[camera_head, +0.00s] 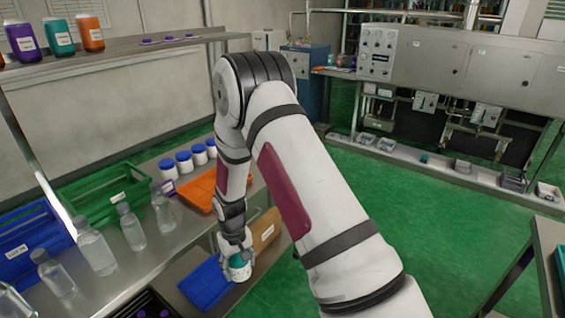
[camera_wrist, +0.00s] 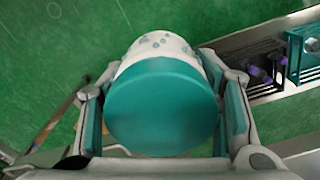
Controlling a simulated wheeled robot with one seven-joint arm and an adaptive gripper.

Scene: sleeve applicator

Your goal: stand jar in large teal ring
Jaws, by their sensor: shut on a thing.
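A jar with a teal lid (camera_wrist: 162,108) and a white, spotted body is held in the wrist view. It also shows low in the middle of the head view (camera_head: 240,268). My gripper (camera_head: 236,252) is shut on it, with one finger on each side of the jar in the wrist view (camera_wrist: 163,118). A teal holder (camera_wrist: 293,58) with a round opening shows at the right edge of the wrist view, apart from the jar; I cannot tell if this is the large teal ring. My arm hides part of the bench in the head view.
Clear bottles (camera_head: 95,250) and an orange tray (camera_head: 200,192) stand on the bench. A dark rack with purple caps (camera_wrist: 262,76) is beside the teal holder.

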